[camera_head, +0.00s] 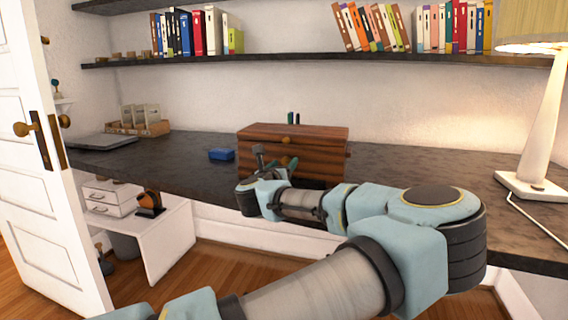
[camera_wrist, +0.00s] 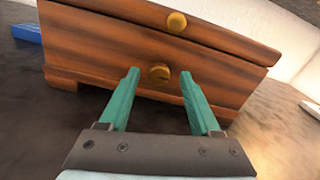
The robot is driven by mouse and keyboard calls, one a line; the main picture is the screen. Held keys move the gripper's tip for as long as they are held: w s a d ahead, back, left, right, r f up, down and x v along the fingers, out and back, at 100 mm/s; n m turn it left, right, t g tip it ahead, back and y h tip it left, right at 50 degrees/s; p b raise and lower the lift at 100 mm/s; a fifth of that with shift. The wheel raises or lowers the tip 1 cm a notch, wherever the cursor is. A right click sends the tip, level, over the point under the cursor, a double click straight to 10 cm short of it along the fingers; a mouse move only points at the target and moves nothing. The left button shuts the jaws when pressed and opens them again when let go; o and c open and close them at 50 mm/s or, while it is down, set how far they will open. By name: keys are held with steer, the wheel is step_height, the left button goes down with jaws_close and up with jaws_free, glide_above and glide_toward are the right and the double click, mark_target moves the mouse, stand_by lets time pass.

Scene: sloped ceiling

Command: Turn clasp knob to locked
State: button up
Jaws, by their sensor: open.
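A brown wooden box (camera_head: 315,143) with two front panels stands on the dark desk. In the wrist view it has a round brass knob (camera_wrist: 159,74) on the lower panel and another brass knob (camera_wrist: 177,22) on the upper panel. The lower knob has a dark mark at its centre; I cannot tell its turned position. My gripper (camera_wrist: 158,77) is open, with its two green fingers pointing at the lower panel, one on each side of the lower knob. Nothing is held between them. I cannot tell whether they touch the panel. My arm hides part of the box's front in the head view.
A blue block (camera_head: 222,154) lies left of the box. A closed laptop (camera_head: 103,142) and a wooden organizer (camera_head: 140,127) are farther left on the desk (camera_head: 400,175). A white lamp (camera_head: 536,150) stands at the right. Shelves with books hang above. An open door (camera_head: 35,190) is at the left.

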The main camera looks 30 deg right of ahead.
steer(key=shift+w+d, duration=0.2)
steer(key=shift+w, duration=0.05)
steer(key=shift+c, duration=0.3)
jaws_close()
